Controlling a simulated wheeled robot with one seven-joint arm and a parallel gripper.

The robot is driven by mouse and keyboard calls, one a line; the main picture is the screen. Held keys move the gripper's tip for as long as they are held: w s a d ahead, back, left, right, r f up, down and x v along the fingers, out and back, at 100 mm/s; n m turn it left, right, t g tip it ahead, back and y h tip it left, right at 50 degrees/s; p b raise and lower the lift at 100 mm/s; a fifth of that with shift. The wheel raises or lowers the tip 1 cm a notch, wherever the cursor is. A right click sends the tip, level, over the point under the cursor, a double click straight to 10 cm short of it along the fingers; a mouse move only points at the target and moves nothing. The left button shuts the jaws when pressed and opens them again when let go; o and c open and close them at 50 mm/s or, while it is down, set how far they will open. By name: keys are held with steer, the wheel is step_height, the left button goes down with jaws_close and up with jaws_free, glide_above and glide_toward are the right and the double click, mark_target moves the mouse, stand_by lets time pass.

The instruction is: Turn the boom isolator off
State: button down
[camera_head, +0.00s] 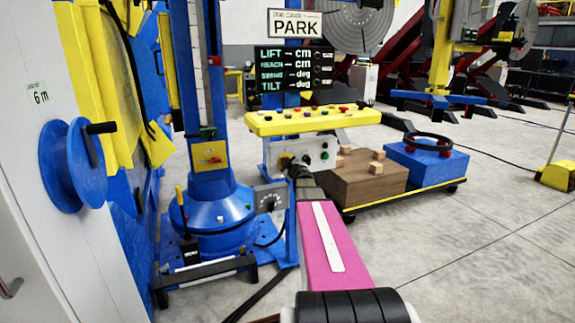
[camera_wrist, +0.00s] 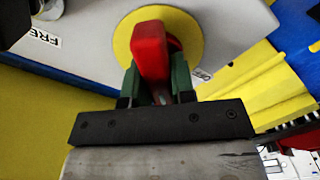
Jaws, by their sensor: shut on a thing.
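The isolator has a red handle (camera_wrist: 150,52) on a round yellow disc (camera_wrist: 190,30), mounted on a pale grey panel (camera_wrist: 85,28) in the wrist view. My gripper (camera_wrist: 157,88), with green fingers, is shut on the red handle, one finger on each side of it. The handle stands roughly upright in that view. In the head view my gripper (camera_head: 296,168) is at the left part of a grey box (camera_head: 318,153) below the yellow control panel (camera_head: 310,119). My arm hides part of the box there, and the handle cannot be made out.
A blue column carries a yellow plate with a red part (camera_head: 210,156). A dial box (camera_head: 270,197) sits left of my arm. A cart with a brown block (camera_head: 362,182) and a blue block (camera_head: 428,168) stands to the right.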

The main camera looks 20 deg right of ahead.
steer(key=n, duration=0.4)
steer(key=shift+a+f+n, duration=0.15)
steer(key=shift+n, duration=0.15)
steer(key=shift+f+n, duration=0.15)
steer(key=shift+n, duration=2.15)
steer(key=c, duration=1)
jaws_free()
steer(key=shift+o, duration=0.2)
steer(key=shift+s, duration=0.15)
steer(key=s, duration=1)
steer(key=shift+s, duration=0.3)
